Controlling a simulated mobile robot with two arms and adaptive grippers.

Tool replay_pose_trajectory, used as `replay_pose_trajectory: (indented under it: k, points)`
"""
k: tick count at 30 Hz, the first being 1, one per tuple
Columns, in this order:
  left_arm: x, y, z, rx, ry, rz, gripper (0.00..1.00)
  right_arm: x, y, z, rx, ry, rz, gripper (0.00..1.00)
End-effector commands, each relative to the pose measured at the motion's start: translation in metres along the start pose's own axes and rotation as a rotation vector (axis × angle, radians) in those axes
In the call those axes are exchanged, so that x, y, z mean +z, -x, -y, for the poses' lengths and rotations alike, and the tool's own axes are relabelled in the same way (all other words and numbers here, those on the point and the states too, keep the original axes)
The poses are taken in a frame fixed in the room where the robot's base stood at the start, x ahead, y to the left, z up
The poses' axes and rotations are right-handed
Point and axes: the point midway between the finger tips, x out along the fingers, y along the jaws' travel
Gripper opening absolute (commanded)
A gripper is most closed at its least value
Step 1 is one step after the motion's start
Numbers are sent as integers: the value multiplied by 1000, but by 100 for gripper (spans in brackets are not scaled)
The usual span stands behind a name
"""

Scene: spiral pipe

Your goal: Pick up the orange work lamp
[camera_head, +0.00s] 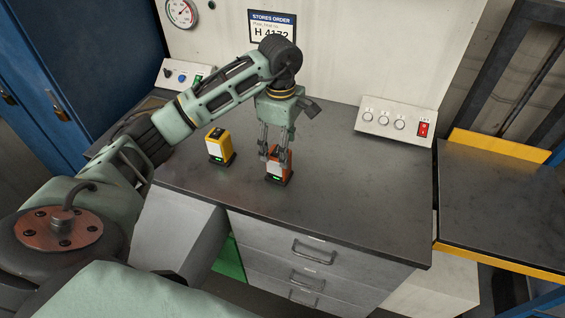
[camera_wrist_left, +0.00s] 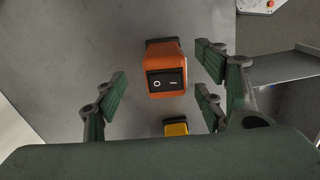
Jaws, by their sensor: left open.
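The orange work lamp (camera_head: 278,168) stands upright on the dark worktop, on a black base with a small green light. In the left wrist view, the lamp (camera_wrist_left: 164,54) shows its orange top with a black rocker switch. My left gripper (camera_head: 276,150) points down over the lamp, its fingers partly covering it in the head view. In the left wrist view, the green-padded fingers (camera_wrist_left: 165,78) are open, with the lamp between their two sides and a gap on each side. Nothing is gripped. My right gripper is not in view.
A yellow lamp-like device (camera_head: 219,146) stands to the left on the worktop (camera_head: 345,215). It also shows in the left wrist view (camera_wrist_left: 176,128). A white control panel (camera_head: 396,122) with a red switch sits at the back right. The worktop's right front is clear.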

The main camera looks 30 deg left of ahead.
Motion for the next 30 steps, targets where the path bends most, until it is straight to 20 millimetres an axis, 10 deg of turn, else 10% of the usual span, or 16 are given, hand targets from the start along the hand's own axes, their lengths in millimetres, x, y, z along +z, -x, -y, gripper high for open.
replay_pose_trajectory:
  k: [19,30]
  points:
    - [-10,-71,7,-7,4,-21,64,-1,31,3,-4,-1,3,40]
    - [-10,-76,6,-5,3,-21,56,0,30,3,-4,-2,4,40]
